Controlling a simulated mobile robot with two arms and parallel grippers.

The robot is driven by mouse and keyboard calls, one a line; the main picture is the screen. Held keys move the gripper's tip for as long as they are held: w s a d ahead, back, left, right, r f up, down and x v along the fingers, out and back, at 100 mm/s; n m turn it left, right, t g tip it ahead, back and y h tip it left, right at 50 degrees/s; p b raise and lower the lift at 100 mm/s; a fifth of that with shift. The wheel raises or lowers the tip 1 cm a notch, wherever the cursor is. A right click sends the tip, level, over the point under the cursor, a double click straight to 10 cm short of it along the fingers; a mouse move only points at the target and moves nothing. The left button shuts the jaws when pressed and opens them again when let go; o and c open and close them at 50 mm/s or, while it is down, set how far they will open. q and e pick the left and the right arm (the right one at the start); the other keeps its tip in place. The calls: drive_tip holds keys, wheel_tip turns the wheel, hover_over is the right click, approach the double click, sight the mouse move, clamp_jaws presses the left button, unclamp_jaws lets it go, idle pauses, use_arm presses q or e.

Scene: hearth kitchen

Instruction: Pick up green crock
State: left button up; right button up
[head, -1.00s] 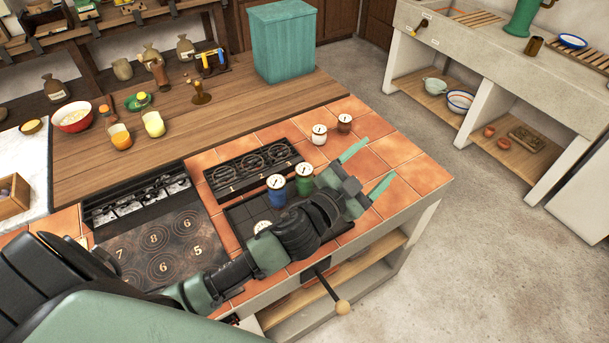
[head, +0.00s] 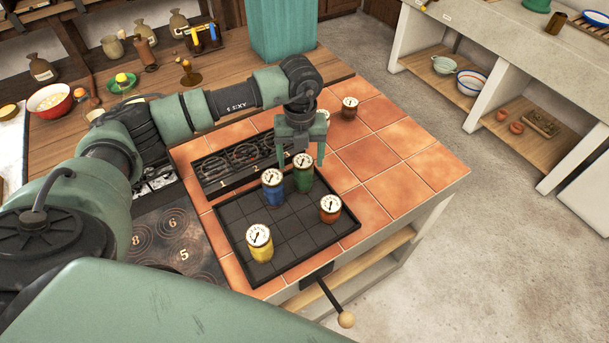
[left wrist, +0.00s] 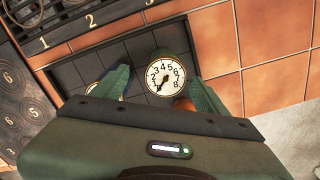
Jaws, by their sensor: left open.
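The green crock (head: 304,181), with a white dial on its lid, stands upright at the back right of the dark gridded tray (head: 303,238). My left gripper (head: 300,154) points down above it, jaws open. In the left wrist view, the dial and green side of the green crock (left wrist: 166,77) show between the two fingers of my left gripper (left wrist: 158,66). The fingers are spread on either side of it; I cannot tell whether they touch it. My right gripper is not in view.
On the tray, a blue crock (head: 273,192) stands just left of the green one, an orange crock (head: 330,208) to the front right, and a yellow crock (head: 260,245) at the front left. A brown crock (head: 349,107) stands behind on the tiles. The tiles to the right are clear.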

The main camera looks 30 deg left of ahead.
sight(305, 175)
use_arm(q)
drive_tip(key=f+p, duration=0.1)
drive_tip(key=f, duration=0.3)
drive_tip(key=d+f+p, duration=0.1)
drive_tip(key=f, duration=0.1)
drive_tip(key=shift+w+f+p, duration=0.15)
drive_tip(key=shift+f+p, duration=0.1)
drive_tip(key=shift+p, duration=0.05)
drive_tip(key=shift+a+f, duration=0.1)
drive_tip(key=shift+f, duration=0.15)
drive_tip(key=shift+w, duration=0.1)
clamp_jaws()
